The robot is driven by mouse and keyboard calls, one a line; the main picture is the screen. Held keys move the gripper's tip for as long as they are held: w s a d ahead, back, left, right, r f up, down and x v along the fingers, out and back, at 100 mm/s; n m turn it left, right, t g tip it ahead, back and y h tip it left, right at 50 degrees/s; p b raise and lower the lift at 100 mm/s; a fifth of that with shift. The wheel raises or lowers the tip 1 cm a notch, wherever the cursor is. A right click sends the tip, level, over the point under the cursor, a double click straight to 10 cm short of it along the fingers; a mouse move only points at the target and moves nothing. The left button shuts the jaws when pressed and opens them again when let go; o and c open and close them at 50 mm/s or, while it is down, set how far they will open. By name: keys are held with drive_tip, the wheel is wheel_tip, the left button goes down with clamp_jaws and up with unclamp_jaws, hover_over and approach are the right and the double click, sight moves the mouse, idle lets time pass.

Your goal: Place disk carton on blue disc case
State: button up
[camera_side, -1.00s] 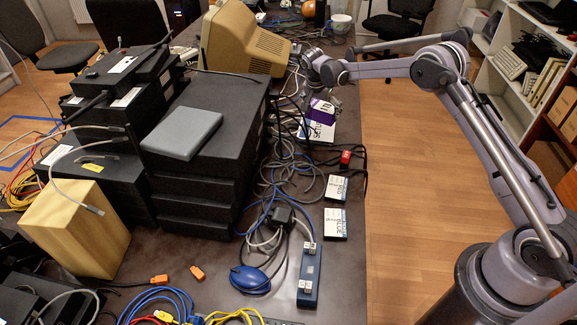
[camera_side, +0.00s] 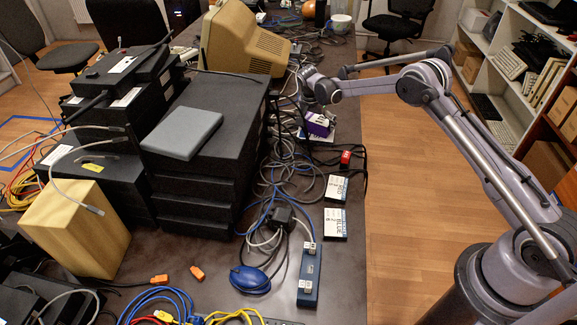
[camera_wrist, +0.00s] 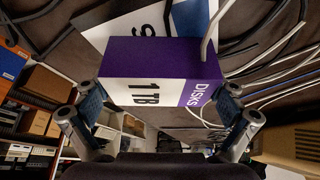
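The disk carton (camera_wrist: 145,85) is a purple and white box marked "DISKS" and "1TB" in the wrist view. My gripper (camera_wrist: 160,103) has a finger at each side of it, and the pads appear closed on it. In the side view the carton (camera_side: 318,123) is below my gripper (camera_side: 318,108), at the far part of the table. A flat white card-like case partly shows beneath it. The blue disc case (camera_side: 336,224), marked "BLUE", lies flat near the table's right edge, well apart from the carton and nearer the side camera.
A similar flat case marked "RED" (camera_side: 336,188) lies just beyond the blue one. A small red item (camera_side: 346,157) and loose cables lie between it and the carton. A blue power strip (camera_side: 309,275) is nearer the camera. Black stacked units (camera_side: 205,165) stand at left.

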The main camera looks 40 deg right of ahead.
idle(0.3)
drive_tip(key=s+a+r+n+t+y, duration=0.1)
drive_tip(key=s+a+r+n, duration=0.2)
drive_tip(key=r, duration=0.7)
drive_tip(key=s+a+r, duration=0.4)
drive_tip(key=s+r, duration=0.1)
drive_tip(key=r, duration=0.5)
drive_tip(key=s+a+r+n+t+y, duration=0.1)
drive_tip(key=s+a+r+n, duration=0.2)
drive_tip(key=s, duration=0.7)
drive_tip(key=s+a+r+n+t+y, duration=0.1)
drive_tip(key=s+r+n+t, duration=0.2)
drive_tip(key=s, duration=0.6)
drive_tip(key=s+a+f+n+y, duration=0.1)
drive_tip(key=s+f+n, duration=0.3)
drive_tip(key=s, duration=0.6)
drive_tip(key=shift+a+f+n, duration=0.3)
drive_tip(key=shift+a, duration=0.4)
